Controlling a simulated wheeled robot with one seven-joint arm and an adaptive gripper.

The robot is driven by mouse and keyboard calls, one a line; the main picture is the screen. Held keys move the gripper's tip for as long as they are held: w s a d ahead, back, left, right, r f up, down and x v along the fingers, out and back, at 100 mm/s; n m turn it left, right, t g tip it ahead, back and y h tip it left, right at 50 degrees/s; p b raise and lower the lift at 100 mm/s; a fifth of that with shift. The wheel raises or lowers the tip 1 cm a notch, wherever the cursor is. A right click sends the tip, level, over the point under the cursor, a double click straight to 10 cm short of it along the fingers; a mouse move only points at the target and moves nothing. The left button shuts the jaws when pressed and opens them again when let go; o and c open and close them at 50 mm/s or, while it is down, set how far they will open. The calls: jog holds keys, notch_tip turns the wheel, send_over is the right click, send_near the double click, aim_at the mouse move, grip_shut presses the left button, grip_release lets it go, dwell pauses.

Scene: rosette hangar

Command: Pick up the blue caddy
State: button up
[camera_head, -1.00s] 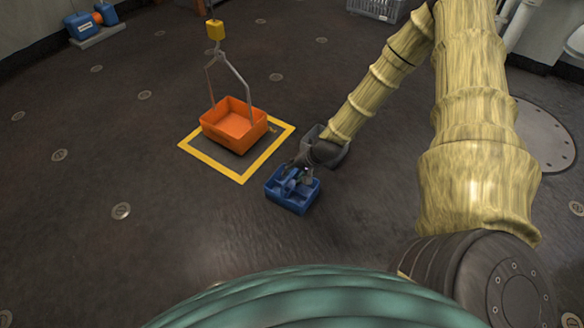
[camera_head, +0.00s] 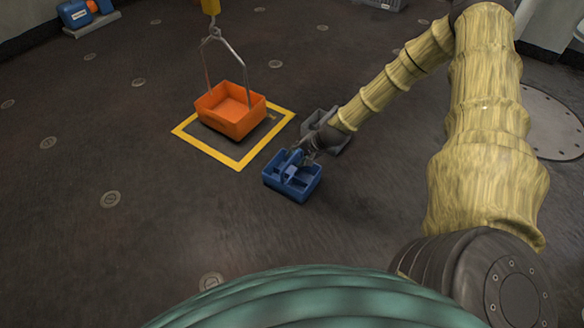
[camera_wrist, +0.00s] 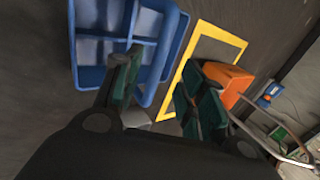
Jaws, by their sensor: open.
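The blue caddy (camera_head: 293,184) stands upright on the dark floor, just in front of the yellow-marked square. It has compartments and a raised middle divider. My gripper (camera_head: 306,152) is at the caddy's back right side, close to the divider; the head view is too small to tell whether they touch. In the wrist view the caddy (camera_wrist: 88,78) lies behind and left of the left finger. My gripper (camera_wrist: 158,92) has its two dark fingers spread apart, with nothing held between them. The left finger overlaps the caddy's edge in that view.
An orange bin (camera_head: 231,118) on a hanging metal bail stands inside the yellow floor outline (camera_head: 190,145). A grey bin (camera_head: 334,146) sits right behind the caddy, partly hidden by my arm. A blue machine (camera_head: 78,14) is at the far left. The floor left and in front is clear.

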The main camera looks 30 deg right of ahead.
aim_at(292, 160)
jog(key=shift+b+x, duration=1.9)
jog(key=shift+x, duration=1.25)
jog(key=shift+d, duration=0.2)
jog(key=shift+c, duration=0.2)
grip_shut()
